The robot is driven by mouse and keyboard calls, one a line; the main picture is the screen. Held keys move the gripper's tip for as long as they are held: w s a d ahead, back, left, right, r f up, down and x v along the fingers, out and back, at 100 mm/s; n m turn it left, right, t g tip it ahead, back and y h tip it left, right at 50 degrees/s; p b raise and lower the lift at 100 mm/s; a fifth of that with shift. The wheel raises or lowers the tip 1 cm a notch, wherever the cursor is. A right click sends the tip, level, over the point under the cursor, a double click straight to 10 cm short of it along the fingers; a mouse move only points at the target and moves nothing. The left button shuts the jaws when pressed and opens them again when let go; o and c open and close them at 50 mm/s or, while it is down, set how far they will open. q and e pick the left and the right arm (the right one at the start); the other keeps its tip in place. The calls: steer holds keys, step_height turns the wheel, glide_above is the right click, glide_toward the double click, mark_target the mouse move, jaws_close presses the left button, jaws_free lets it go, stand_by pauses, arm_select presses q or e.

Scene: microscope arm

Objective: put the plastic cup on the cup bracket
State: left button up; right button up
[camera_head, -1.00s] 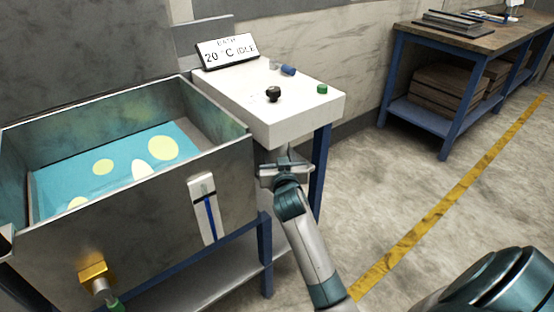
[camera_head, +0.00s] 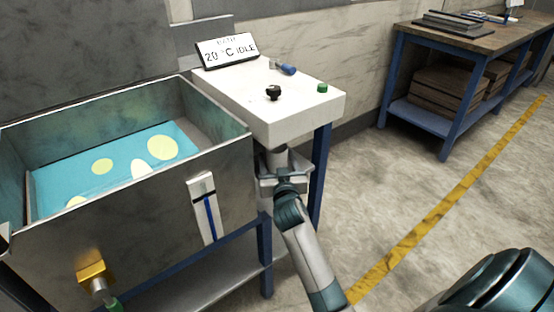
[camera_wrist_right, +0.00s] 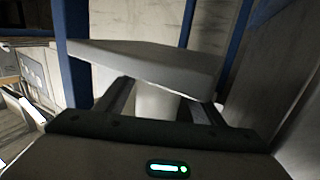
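My right gripper (camera_head: 282,172) is low in front of the white bench unit, just below its front edge. A pale, smooth upright cylinder (camera_head: 279,156), possibly the plastic cup, shows just above it. In the right wrist view, a pale cylinder (camera_wrist_right: 158,103) stands between my two dark fingers, which are spread with gaps at its sides. A pale flat slab (camera_wrist_right: 150,62) covers its upper part; I cannot tell whether this is the cup bracket. My left gripper is out of view.
A steel tank (camera_head: 130,225) of blue liquid stands at the left, with a brass tap (camera_head: 94,273). Floor (camera_head: 430,180) at right is open.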

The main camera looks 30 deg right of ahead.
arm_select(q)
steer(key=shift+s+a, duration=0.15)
arm_select(e)
steer(key=shift+r, duration=0.2)
steer(key=shift+s+a, duration=0.15)
steer(key=shift+s, duration=0.15)
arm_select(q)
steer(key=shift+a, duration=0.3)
arm_select(e)
steer(key=v, duration=1.1)
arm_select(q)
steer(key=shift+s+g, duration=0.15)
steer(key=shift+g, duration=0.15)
arm_select(e)
steer(key=shift+s+a, duration=0.1)
steer(key=shift+s, duration=0.05)
